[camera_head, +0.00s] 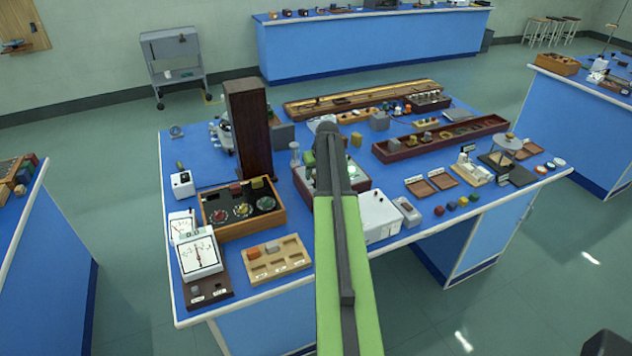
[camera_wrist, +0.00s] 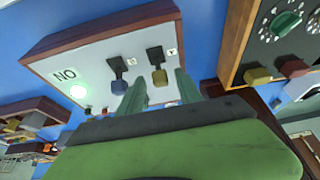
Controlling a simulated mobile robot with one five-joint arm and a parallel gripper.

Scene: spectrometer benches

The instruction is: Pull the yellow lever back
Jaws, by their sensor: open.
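The yellow lever (camera_wrist: 159,77) stands on a light-faced panel box (camera_wrist: 92,65) in the wrist view, beside a small white label. A blue lever (camera_wrist: 119,87) is just left of it. My gripper (camera_wrist: 161,80) is open, and in this view the yellow lever shows between its two green fingers. The left finger overlaps the blue lever's edge. I see no finger closed on either lever; exact depth is hard to tell. In the head view the panel box (camera_head: 361,184) is mostly hidden behind my arm.
A green lamp (camera_wrist: 78,92) glows below a "NO" label on the panel. A wooden box of dials (camera_head: 243,209) stands left of it, with a tall dark wooden column (camera_head: 247,130) behind. A white box (camera_head: 379,217) stands close in front.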

